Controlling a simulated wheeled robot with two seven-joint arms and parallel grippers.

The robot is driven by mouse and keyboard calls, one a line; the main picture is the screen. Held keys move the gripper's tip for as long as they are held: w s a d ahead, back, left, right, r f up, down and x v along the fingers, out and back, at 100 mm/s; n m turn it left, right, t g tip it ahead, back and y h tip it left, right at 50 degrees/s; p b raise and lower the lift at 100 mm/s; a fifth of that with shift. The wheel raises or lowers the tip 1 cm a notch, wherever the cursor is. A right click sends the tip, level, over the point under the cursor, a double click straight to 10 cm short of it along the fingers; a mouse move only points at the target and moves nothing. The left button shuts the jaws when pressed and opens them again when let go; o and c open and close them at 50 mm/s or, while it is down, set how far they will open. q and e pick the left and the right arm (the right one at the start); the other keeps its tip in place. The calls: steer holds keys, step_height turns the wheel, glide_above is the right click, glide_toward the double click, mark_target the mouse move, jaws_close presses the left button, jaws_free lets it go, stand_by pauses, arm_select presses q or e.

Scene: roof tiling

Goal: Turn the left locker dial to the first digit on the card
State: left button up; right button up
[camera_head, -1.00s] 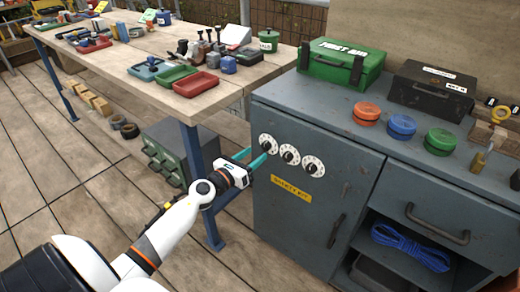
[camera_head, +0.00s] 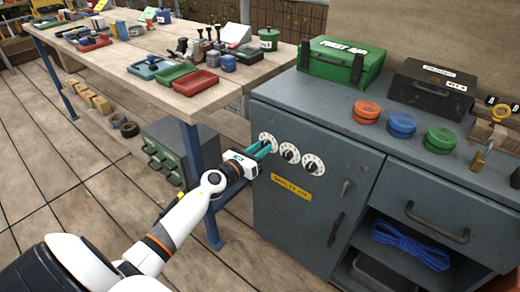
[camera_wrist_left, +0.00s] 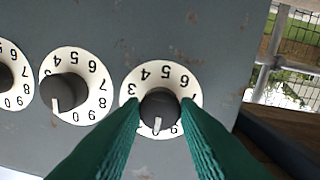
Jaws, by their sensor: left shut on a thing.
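The left locker dial (camera_head: 267,141) is a white disc with black digits and a dark knob, on the grey locker door (camera_head: 318,225). My left gripper (camera_head: 264,149) is at this dial, its teal fingers shut on the knob. I cannot make out a card with digits. My right gripper is out of view.
A yellow label (camera_head: 291,188) is below the dials. A door handle (camera_head: 336,229) is lower right. On the cabinet top are a green first aid box (camera_head: 340,63), a black box (camera_head: 431,88) and coloured round tins. A wooden workbench (camera_head: 225,84) stands left.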

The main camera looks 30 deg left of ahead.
arm_select(q)
steer(key=shift+n, duration=0.7)
steer(key=n, duration=0.2)
steer(key=shift+n+p, duration=0.7)
steer(key=shift+n, duration=1.2)
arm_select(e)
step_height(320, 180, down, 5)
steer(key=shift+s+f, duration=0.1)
arm_select(q)
steer(key=o, duration=1)
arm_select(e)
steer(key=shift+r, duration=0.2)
